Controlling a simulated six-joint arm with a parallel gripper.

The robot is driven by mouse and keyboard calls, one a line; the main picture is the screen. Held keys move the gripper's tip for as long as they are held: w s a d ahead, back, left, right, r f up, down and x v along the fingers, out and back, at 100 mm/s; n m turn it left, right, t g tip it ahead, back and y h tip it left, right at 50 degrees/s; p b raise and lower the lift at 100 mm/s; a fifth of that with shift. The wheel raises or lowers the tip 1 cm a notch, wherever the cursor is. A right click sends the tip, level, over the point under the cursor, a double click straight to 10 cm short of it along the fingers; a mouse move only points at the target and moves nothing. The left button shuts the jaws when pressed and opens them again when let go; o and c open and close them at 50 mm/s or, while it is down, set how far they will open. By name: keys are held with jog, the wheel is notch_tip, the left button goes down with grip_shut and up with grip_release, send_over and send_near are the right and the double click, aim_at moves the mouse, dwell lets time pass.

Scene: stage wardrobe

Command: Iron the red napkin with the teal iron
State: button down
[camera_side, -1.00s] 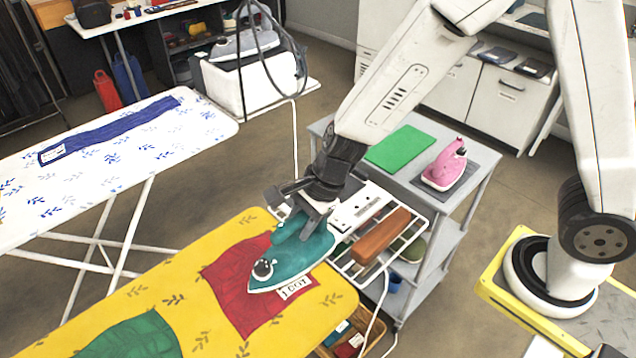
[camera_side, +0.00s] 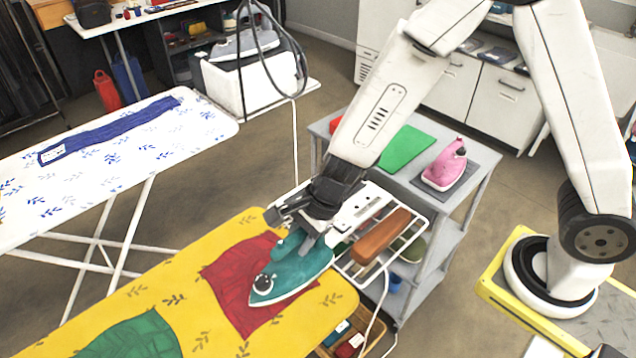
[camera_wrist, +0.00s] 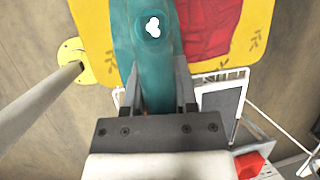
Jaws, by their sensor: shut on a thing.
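My gripper (camera_side: 306,236) is shut on the teal iron (camera_side: 302,272). The iron lies over the right part of the red napkin (camera_side: 228,287), its tip pointing to the lower left; it looks flat on the cloth, though exact contact is hard to tell. The napkin is spread on the yellow ironing board (camera_side: 190,292), and part of it is hidden under the iron. In the wrist view, the iron (camera_wrist: 125,40) is between the two fingers (camera_wrist: 158,90), with the napkin (camera_wrist: 212,28) to its right.
A green cloth (camera_side: 135,338) lies on the same board. A wire rack with a brown wooden block (camera_side: 382,240) adjoins the board's right end. A pink iron (camera_side: 446,168) stands on the grey cart (camera_side: 484,176). A white patterned board (camera_side: 90,195) holds a blue strip (camera_side: 110,130).

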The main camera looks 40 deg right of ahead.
jog(key=shift+f, duration=1.4)
jog(key=shift+r, duration=2.25)
jog(key=shift+f, duration=0.1)
